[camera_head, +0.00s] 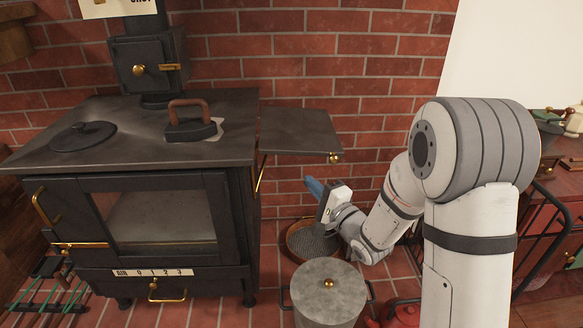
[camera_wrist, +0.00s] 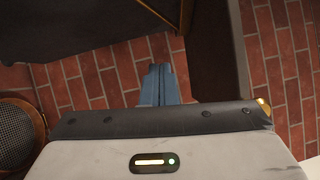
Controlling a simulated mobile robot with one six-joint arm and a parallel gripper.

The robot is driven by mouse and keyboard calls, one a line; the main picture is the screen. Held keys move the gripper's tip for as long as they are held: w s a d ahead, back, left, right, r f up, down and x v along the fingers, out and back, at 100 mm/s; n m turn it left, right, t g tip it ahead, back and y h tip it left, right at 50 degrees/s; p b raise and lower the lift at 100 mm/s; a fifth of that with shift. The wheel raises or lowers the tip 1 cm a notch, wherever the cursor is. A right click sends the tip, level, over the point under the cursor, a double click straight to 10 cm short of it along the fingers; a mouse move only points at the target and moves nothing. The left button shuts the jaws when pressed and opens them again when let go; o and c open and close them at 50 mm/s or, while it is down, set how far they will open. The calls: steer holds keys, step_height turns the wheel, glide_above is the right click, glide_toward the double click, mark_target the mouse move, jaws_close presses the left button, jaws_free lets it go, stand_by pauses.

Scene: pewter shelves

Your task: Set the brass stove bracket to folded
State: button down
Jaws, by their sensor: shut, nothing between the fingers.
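The brass stove bracket (camera_head: 261,173) is a thin brass strut beside the stove's right side, slanting below the side shelf. The dark side shelf (camera_head: 299,136) stands out level from the stove top, with a brass knob (camera_head: 335,158) at its front right corner. My gripper (camera_head: 313,187) is shut and empty, its blue fingers below the shelf and to the right of the bracket, apart from it. In the wrist view the blue fingers (camera_wrist: 159,84) are together. A brass strip at the top of that view may be the bracket; I cannot tell.
The black stove (camera_head: 150,225) fills the left, with a flat iron (camera_head: 190,128) on top. A lidded pot (camera_head: 327,290) and a round sieve (camera_head: 303,240) stand on the floor below my gripper. A red kettle (camera_head: 405,316) is at the bottom. A brick wall is behind.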

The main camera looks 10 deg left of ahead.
mark_target(265, 160)
steer(key=s+a+x, duration=0.2)
steer(key=x, duration=1)
steer(key=shift+p, duration=0.35)
steer(key=shift+a+r, duration=0.15)
